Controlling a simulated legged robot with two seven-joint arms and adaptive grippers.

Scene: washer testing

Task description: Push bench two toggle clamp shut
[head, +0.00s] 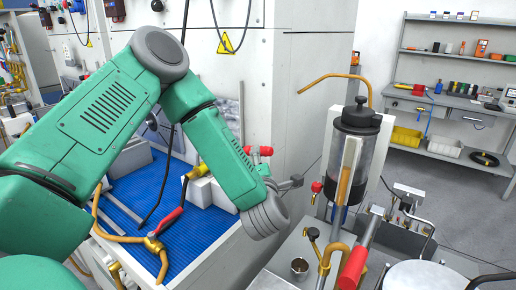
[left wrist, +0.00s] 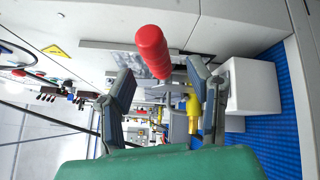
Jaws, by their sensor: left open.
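A red clamp handle (left wrist: 152,52) shows in the left wrist view, with a grey metal stem below it and a yellow part (left wrist: 193,112) beside it. My left gripper (left wrist: 160,82) is open, with its two dark fingers on either side of the handle and stem. I cannot tell whether a finger touches them. In the head view my left forearm crosses the blue-topped bench (head: 195,236) and hides most of the gripper. A red handle (head: 260,151) shows just beyond the forearm; it is probably the same clamp handle. My right gripper is in neither view.
White blocks (head: 203,192) and a red-handled tool with a tan hose (head: 130,238) lie on the blue bench. A glass cylinder with a black cap (head: 358,140) stands on the grey bench to the right. Shelves (head: 455,53) stand at the back right.

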